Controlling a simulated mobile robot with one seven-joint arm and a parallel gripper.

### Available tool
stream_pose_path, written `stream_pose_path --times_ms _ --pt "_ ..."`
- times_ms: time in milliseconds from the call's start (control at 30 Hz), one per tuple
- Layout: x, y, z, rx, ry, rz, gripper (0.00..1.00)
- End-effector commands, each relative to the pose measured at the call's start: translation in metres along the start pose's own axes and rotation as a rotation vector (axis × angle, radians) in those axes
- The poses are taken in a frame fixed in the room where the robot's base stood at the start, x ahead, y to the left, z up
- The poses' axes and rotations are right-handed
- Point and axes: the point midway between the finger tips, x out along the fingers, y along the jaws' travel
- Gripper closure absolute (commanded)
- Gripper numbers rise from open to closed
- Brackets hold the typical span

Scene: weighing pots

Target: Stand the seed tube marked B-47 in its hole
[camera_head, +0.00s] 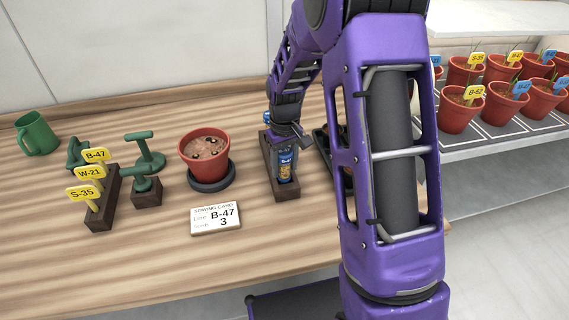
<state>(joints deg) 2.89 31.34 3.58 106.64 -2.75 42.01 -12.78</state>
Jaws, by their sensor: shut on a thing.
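A seed tube (286,166) with a blue label and brown seeds in it is upright at the near end of a dark wooden rack (292,195). The small print on its label seems to read B-47. My gripper (287,143) is at the top of this tube, shut on it, pointing down. The tube's foot is at the near hole, but I cannot tell how deep it sits. A blue top (266,117) shows at the rack's far end. My arm hides part of the table to the right of the rack.
A sowing card (216,228) reading B-47, 3 lies in front of a red pot (204,148) on a dark round base (212,184). Left are a block of yellow markers (101,218), green tools (146,160) and a green mug (37,135). Shelved pots (459,112) stand right.

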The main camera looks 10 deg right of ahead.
Motion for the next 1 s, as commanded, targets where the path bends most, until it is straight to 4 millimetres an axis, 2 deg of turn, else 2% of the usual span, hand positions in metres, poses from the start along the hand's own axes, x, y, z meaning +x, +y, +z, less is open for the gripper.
stream_pose_path --times_ms 367,400,567,600,767,867,1000 --pt "0.004 0.0 0.0 0.0 0.0 0.0 0.9" --pt "0.004 0.0 0.0 0.0 0.0 0.0 0.42" --pt "0.004 0.0 -0.0001 0.0 0.0 0.0 0.13" --pt "0.004 0.0 -0.0001 0.0 0.0 0.0 0.11" --pt "0.004 0.0 -0.0001 0.0 0.0 0.0 0.11" --pt "0.0042 0.0 0.0001 0.0 0.0 0.0 0.0" --pt "0.0041 0.0 0.0 0.0 0.0 0.0 0.0"
